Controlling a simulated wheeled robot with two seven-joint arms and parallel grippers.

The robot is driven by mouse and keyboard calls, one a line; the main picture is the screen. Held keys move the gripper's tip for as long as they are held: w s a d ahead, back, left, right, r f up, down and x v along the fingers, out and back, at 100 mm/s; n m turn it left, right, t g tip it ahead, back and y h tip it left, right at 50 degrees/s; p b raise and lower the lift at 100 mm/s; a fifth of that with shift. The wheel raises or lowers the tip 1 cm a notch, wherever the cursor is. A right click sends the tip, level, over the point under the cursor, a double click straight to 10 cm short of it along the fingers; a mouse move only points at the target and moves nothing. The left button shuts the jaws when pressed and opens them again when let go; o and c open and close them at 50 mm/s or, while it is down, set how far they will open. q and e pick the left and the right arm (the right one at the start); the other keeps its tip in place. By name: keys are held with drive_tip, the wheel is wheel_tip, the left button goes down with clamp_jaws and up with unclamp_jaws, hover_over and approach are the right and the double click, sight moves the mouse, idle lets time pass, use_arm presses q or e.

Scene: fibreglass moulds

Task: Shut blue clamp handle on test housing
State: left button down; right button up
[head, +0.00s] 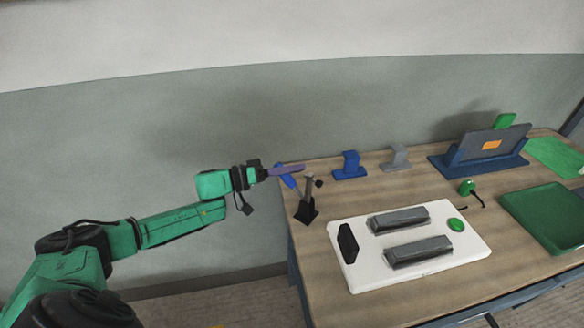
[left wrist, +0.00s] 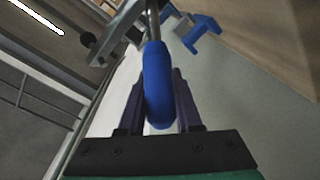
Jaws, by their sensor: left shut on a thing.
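The blue clamp handle (head: 289,182) sticks out up and to the left from a dark toggle clamp (head: 307,209) at the table's left edge. In the left wrist view the blue grip (left wrist: 156,75) lies between my two dark purple fingers, its grey rod running up to the clamp. My left gripper (head: 288,170) is shut on the handle, from the left side. The clamp has a black base and an upright grey arm with a dark knob. I cannot tell which thing is the test housing. My right gripper is not in view.
A white panel (head: 353,279) with two grey blocks, a black pad and a green button lies right of the clamp. A blue bracket (head: 350,166) and a grey bracket (head: 396,158) stand behind. A blue stand (head: 462,168) and green trays (head: 548,215) are farther right.

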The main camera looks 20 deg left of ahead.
use_arm(q)
drive_tip(key=d+m+y+p, duration=0.1)
drive_tip(key=p, duration=0.2)
drive_tip(key=d+r+m+y+p, duration=0.1)
drive_tip(key=p, duration=0.2)
drive_tip(key=d+r+m+g+y+p, duration=0.1)
drive_tip(key=p, duration=0.2)
drive_tip(key=shift+s+d+r+m, duration=0.1)
drive_tip(key=shift+s+d+m, duration=0.05)
drive_tip(key=shift+s+m, duration=0.25)
drive_tip(key=c, duration=0.6)
unclamp_jaws()
drive_tip(key=shift+p, duration=0.3)
drive_tip(key=p+v, duration=0.4)
drive_tip(key=v, duration=1)
drive_tip(key=shift+a+r, duration=0.2)
drive_tip(key=shift+a, duration=0.1)
